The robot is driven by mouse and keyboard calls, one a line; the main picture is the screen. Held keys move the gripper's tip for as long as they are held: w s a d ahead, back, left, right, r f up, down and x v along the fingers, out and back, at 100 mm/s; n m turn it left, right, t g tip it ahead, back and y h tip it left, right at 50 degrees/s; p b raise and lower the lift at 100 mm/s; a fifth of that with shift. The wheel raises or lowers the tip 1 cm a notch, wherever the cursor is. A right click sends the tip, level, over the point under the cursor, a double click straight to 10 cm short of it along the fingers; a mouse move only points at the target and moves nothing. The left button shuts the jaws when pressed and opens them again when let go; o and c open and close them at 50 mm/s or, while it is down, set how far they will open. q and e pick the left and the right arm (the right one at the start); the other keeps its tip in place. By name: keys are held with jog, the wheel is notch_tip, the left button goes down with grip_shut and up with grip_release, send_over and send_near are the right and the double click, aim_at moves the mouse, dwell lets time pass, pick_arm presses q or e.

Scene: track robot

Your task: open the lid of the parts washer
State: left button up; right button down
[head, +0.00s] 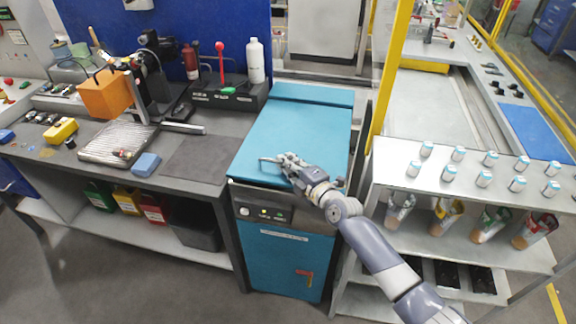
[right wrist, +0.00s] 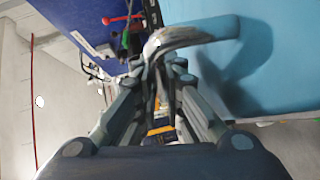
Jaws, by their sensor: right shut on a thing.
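The parts washer (head: 283,260) is a teal cabinet with a dark control strip across its front. Its teal lid (head: 300,125) looks down and flat over the top; it also fills the upper right of the right wrist view (right wrist: 285,60). My right gripper (head: 283,162) is over the lid's front part, shut on the metal lid handle (head: 268,160). In the right wrist view the curved handle (right wrist: 200,32) runs into the closed fingertips (right wrist: 168,68). The fingers hide part of the handle. My left gripper is out of view.
A grey workbench (head: 200,160) with tools and an orange block (head: 106,95) stands on the left. A shelf rack (head: 460,205) with several small jars is close on the right, by my right arm. A yellow post (head: 391,75) rises behind. Floor shows in front.

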jog(key=w+d+r+m+g+p, duration=0.1)
jog(key=w+r, duration=0.4)
jog(key=r, duration=0.5)
jog(key=w+d+r+m+g+p, duration=0.2)
jog(key=w+r+g+p, duration=0.1)
jog(key=r, duration=0.8)
jog(key=shift+w+r+h+p, duration=0.2)
jog(key=shift+w+h+p, duration=0.1)
jog(key=shift+w+p, duration=0.65)
